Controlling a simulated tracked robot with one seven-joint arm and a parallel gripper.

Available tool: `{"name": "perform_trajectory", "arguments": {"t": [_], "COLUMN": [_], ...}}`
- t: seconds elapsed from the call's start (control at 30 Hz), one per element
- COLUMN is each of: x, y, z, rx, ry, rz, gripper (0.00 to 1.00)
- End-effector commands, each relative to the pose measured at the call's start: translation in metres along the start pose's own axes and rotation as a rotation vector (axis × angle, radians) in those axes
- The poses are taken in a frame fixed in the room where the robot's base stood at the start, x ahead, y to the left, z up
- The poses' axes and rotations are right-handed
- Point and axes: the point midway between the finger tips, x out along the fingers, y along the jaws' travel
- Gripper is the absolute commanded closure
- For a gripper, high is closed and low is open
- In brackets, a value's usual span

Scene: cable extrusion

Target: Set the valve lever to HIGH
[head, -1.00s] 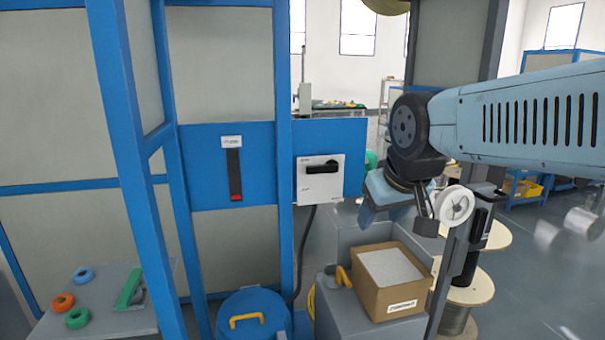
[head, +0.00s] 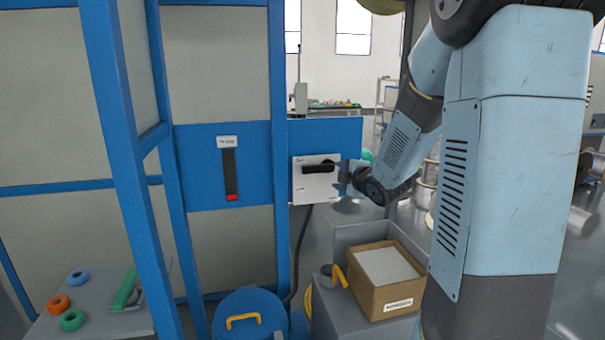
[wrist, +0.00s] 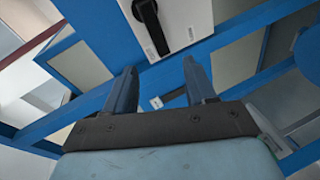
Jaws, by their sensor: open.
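A white box (head: 302,190) with a black lever (head: 317,168) is mounted on the blue panel, right of the blue post. The lever lies about horizontal, its handle to the left. Small print on the box is too small to read. My gripper (head: 345,176) is just right of the box, partly over its right edge. In the wrist view the two fingers of my gripper (wrist: 159,78) are apart with nothing between them. The black lever (wrist: 151,26) and white box (wrist: 187,18) show beyond the fingertips, at the top edge.
A black slot (head: 230,172) with a red end sits under a small label, left of the post. A cardboard box (head: 397,296) stands on a grey block below my arm. A blue drum (head: 252,313) with a yellow handle stands below the panel. Blue frame posts (head: 123,170) stand at left.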

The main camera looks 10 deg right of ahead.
Motion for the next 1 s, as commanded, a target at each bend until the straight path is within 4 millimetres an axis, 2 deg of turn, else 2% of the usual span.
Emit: {"name": "perform_trajectory", "arguments": {"t": [0.13,0.4,0.57,0.67,1.0], "x": [0.021,0.032,0.036,0.045,0.1], "y": [-0.015,-0.028,-0.028,-0.026,-0.016], "z": [0.006,0.007,0.005,0.002,-0.014], "rx": [-0.116,-0.228,-0.243,-0.243,-0.242], "ry": [0.117,0.245,0.262,0.263,0.264], "rz": [0.08,0.204,0.226,0.225,0.224], "gripper": [0.45,0.45,0.45,0.45,0.45]}}
